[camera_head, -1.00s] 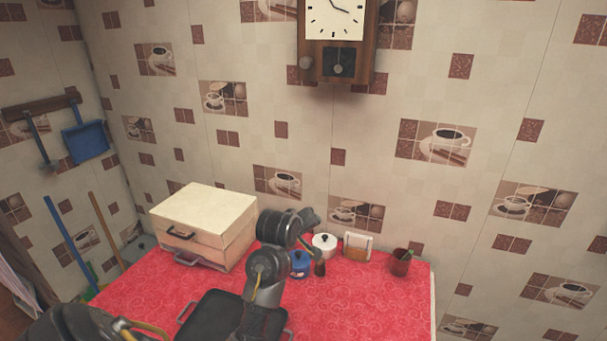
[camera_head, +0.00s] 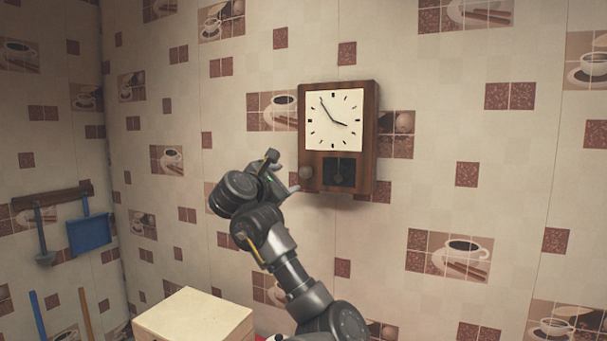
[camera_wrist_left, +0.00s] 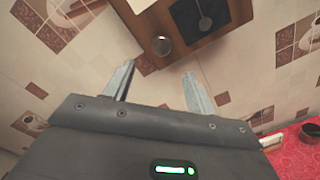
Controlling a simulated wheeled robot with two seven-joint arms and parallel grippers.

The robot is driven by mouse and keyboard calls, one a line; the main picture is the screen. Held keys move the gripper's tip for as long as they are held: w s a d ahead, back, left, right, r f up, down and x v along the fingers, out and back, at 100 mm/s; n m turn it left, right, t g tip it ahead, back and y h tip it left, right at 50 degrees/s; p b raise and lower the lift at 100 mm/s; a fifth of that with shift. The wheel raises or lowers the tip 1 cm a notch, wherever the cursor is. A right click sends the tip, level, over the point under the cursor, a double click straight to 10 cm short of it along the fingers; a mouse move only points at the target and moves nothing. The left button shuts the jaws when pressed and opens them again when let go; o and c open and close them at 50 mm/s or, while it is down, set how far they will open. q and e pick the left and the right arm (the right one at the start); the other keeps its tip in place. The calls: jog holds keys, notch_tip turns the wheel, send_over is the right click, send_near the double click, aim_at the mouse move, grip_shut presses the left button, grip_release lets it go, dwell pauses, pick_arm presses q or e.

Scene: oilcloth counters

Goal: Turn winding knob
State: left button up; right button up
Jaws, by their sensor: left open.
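A wooden wall clock (camera_head: 368,130) with a white square face hangs on the tiled wall. Its round winding knob (camera_head: 306,173) sits at the clock's lower left corner. The knob also shows in the left wrist view (camera_wrist_left: 161,46), beyond the fingertips and between their lines. A dark panel with a small pendulum (camera_head: 339,173) is right of the knob. My left gripper (camera_head: 283,171) is just left of the knob, open and empty, its two fingers (camera_wrist_left: 160,70) spread and apart from the knob. My right gripper is not in view.
A cream-topped wooden box (camera_head: 195,318) stands below on the counter. A blue dustpan (camera_head: 89,233) and a brush hang from a rack at the left. The red counter cloth (camera_wrist_left: 296,152) shows at the lower right of the wrist view. The wall around the clock is clear.

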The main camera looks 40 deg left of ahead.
aim_at(304, 173)
pick_arm(q)
jog(key=p+x, duration=0.3)
jog(key=x, duration=0.5)
jog(key=shift+w+p, duration=0.4)
jog(key=shift+w, duration=0.05)
jog(key=shift+w+a+f, duration=0.1)
jog(key=shift+w+a, duration=0.05)
jog(key=shift+w, duration=0.5)
jog(key=shift+c, duration=0.5)
jog(key=c, duration=0.9)
jog(key=shift+f+m+b, duration=0.15)
jog(key=shift+m+b, duration=0.5)
jog(key=shift+m, duration=0.05)
jog(key=shift+f+m+b, duration=0.1)
jog(key=shift+m+b, duration=1)
jog(key=shift+b, duration=0.15)
jog(key=m+b, duration=0.3)
jog(key=m, duration=0.1)
jog(key=shift+b, duration=0.3)
jog(key=m+b, duration=0.3)
jog(key=m, duration=0.2)
jog(key=shift+m+g, duration=0.3)
jog(key=shift+r+m+b, duration=0.15)
jog(key=shift+m+b, duration=0.5)
jog(key=shift+m, duration=0.4)
jog(key=shift+r+m+b, duration=0.15)
jog(key=shift+m+b, duration=0.45)
jog(key=shift+m, duration=0.45)
